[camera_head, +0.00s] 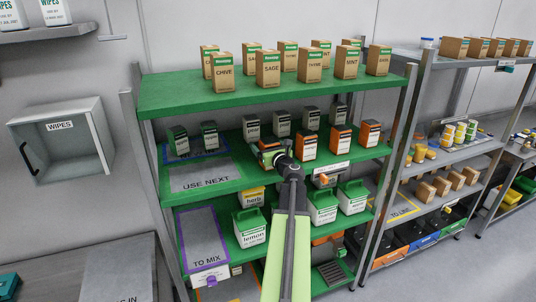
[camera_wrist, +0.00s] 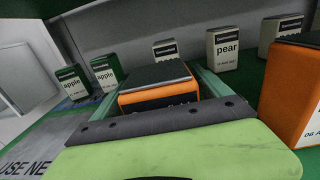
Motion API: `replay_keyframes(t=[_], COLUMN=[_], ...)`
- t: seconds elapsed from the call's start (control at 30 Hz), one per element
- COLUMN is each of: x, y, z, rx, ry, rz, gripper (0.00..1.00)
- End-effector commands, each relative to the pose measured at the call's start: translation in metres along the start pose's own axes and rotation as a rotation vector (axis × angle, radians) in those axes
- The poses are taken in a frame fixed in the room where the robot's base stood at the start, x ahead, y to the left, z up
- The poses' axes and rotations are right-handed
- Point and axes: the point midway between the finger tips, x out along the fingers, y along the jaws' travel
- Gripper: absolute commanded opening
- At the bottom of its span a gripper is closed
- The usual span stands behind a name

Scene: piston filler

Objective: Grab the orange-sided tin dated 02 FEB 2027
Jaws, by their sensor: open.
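An orange-sided tin (camera_wrist: 158,97) with a dark lid stands straight ahead in the wrist view. The lower part of its front label is hidden behind my gripper's body, and I cannot read its date. My gripper (camera_wrist: 160,82) is open, with one finger along each side of this tin. In the head view my gripper (camera_head: 268,149) reaches the second shelf and mostly covers the tin. Other orange tins stand to its right: one close by (camera_head: 308,148), one further along (camera_head: 340,139) and one near the post (camera_head: 370,133). Their dates are too small to read there.
White pear tins (camera_wrist: 228,48) stand behind, and green-sided apple tins (camera_wrist: 72,85) stand to the left. A grey USE NEXT mat (camera_head: 200,176) lies left on the shelf. The green shelf above (camera_head: 180,95) holds herb boxes. Another orange tin (camera_wrist: 296,95) is close on the right.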

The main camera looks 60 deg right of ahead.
Motion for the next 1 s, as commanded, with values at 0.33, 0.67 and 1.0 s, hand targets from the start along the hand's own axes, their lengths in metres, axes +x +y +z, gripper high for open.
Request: replay_keyframes(t=[0.33, 0.67, 1.0], x=[-0.003, -0.0034, -0.0036], y=[-0.0082, -0.0092, -0.0097], z=[0.0, 0.0002, 0.0018], rx=[0.0, 0.0, 0.001], ry=[0.0, 0.0, -0.001], rz=[-0.01, -0.011, -0.012], gripper=[0.47, 0.04, 0.0])
